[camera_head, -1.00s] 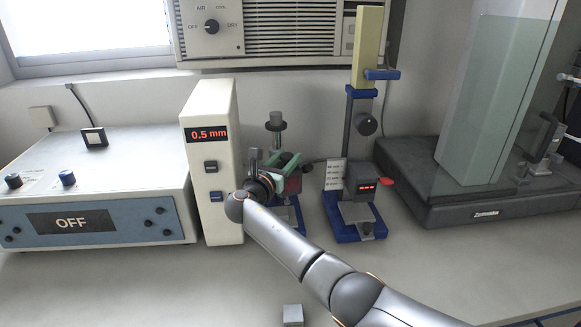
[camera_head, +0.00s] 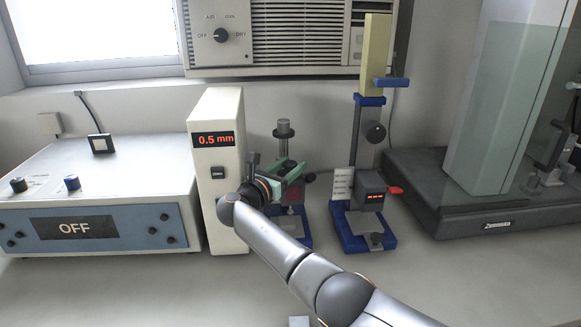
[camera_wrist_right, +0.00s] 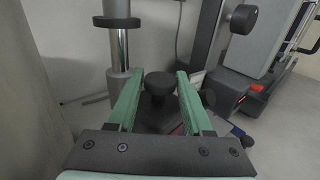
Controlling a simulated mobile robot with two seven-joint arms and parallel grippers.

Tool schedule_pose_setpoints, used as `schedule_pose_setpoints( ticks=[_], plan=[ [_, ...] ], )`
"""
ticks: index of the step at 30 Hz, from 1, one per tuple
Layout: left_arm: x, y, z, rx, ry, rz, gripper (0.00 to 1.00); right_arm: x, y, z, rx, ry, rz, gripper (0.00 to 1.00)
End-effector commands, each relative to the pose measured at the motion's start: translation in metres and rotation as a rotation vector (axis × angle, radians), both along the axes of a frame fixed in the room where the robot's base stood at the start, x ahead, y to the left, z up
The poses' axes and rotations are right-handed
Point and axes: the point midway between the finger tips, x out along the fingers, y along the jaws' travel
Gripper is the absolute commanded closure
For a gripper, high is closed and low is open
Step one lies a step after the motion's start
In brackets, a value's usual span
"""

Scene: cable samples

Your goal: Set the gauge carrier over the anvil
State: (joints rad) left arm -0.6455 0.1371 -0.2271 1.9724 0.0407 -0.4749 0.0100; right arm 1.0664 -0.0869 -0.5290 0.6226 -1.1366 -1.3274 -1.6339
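A gauge stand with a metal post (camera_head: 283,145) and blue base (camera_head: 303,240) stands just right of the white readout box; my right arm hides much of it. A dark block with a red face (camera_head: 293,195) shows low on it, probably the gauge carrier. My right gripper (camera_head: 294,171) is at this stand, its green fingers pointing away from me. In the wrist view the fingers (camera_wrist_right: 160,75) are apart, with a black round knob (camera_wrist_right: 158,83) between them and gaps on both sides. I cannot make out the anvil. My left gripper is not in view.
The white readout box (camera_head: 218,170) reads 0.5 mm, close left of my gripper. A second blue stand (camera_head: 365,236) with a tall post is to the right, near a dark-based glass enclosure (camera_head: 470,215). A control box (camera_head: 95,215) marked OFF stands left.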

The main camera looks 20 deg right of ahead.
Motion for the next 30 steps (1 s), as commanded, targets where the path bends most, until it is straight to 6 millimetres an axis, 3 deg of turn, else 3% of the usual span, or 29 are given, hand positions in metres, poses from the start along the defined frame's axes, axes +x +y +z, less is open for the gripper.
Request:
schedule_pose_setpoints(
  ticks=[6, 17, 30],
  plan=[
    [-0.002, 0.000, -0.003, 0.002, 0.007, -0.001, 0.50, 0.000, 0.000, 0.000, 0.000, 0.000, 0.000, 0.26],
    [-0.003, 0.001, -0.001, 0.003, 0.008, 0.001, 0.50, -0.004, 0.006, 0.000, -0.001, 0.001, 0.003, 0.26],
    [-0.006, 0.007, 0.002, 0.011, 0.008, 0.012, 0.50, -0.054, 0.077, 0.000, 0.002, 0.001, 0.004, 0.26]
  ],
)
